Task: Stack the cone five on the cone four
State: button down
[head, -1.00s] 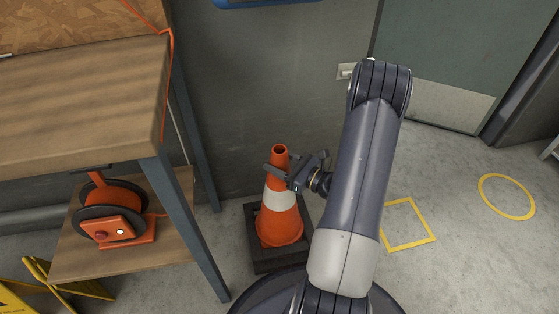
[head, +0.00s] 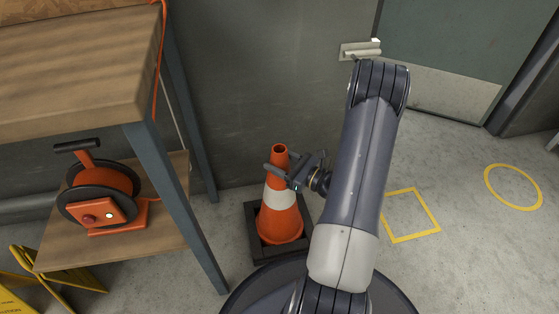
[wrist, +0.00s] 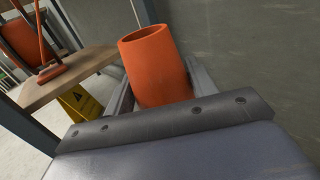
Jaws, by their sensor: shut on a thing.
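One orange cone (head: 282,218) with a white band and a dark square base stands upright in the head view. No number shows on it, so I cannot tell whether it is cone four or cone five. My gripper (head: 286,170) is shut on the cone's upper part, just below its open top. In the wrist view the orange top (wrist: 156,62) sits between the jaws. I see no second cone apart from this one. Whether the dark base touches the floor is hard to tell.
A wooden bench (head: 80,70) with a lower shelf (head: 120,245) stands left, its blue-grey leg close to the cone. A yellow square (head: 411,215) and circle (head: 513,187) mark clear floor right.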

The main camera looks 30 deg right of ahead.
jog(key=shift+f, duration=0.25)
jog(key=shift+c, duration=2.3)
grip_release()
jog(key=p+v, duration=0.3)
jog(key=v, duration=0.7)
jog(key=shift+s, duration=0.4)
jog(key=shift+w, duration=0.15)
jog(key=b+x, duration=0.1)
jog(key=x, duration=0.6)
jog(key=b+x, duration=0.1)
jog(key=x, duration=0.2)
jog(key=shift+w+a+r+b, duration=0.1)
jog(key=shift+w+r+b, duration=0.2)
jog(key=shift+b, duration=0.05)
jog(key=shift+r+p, duration=0.55)
jog(key=shift+r, duration=0.05)
jog(key=shift+f, duration=0.15)
